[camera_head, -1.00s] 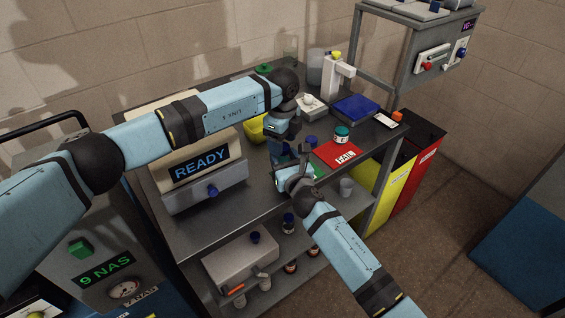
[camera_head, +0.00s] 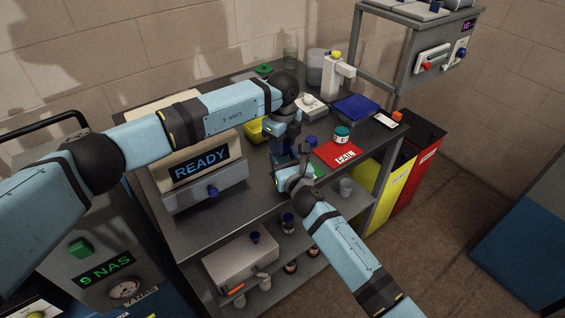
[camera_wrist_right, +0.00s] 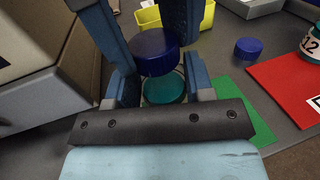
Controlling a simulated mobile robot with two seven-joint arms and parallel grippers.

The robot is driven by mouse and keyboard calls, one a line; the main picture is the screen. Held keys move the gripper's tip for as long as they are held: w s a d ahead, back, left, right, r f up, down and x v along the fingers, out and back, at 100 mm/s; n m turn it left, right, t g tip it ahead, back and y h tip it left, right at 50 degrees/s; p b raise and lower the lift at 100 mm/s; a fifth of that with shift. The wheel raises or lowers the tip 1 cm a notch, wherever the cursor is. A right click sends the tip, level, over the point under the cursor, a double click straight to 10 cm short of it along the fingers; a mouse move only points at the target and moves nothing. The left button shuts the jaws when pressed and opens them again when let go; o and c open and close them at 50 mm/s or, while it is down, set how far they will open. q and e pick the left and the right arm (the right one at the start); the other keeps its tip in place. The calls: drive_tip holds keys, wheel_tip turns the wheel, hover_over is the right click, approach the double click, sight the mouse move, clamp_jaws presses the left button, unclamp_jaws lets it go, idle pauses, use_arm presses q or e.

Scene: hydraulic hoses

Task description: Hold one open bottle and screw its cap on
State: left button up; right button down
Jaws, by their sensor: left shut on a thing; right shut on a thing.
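My left gripper (camera_head: 286,158) reaches down from above and is shut on a dark blue cap (camera_wrist_right: 155,50). My right gripper (camera_head: 296,176) is low over the near part of the bench. In the right wrist view its fingers (camera_wrist_right: 163,88) are shut on a bottle with teal contents (camera_wrist_right: 164,90). The cap is over the bottle and covers the far part of its top. A teal round area shows below the cap, between the right fingers. I cannot tell whether cap and bottle touch. In the head view the grippers hide both.
Another blue cap (camera_wrist_right: 248,48) lies on the bench beside a red mat (camera_head: 329,153) with a labelled jar (camera_head: 342,134). A green mat (camera_wrist_right: 235,105) is near the right gripper. A yellow bin (camera_head: 255,130) and the READY machine (camera_head: 205,180) stand left.

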use_arm(q)
drive_tip(key=m, duration=0.6)
drive_tip(key=shift+m, duration=0.4)
drive_tip(key=m, duration=0.6)
drive_tip(key=shift+m, duration=0.4)
drive_tip(key=m, duration=0.6)
drive_tip(key=shift+m, duration=0.3)
drive_tip(key=m, duration=0.7)
drive_tip(key=shift+f, duration=0.1)
drive_tip(key=o, duration=1)
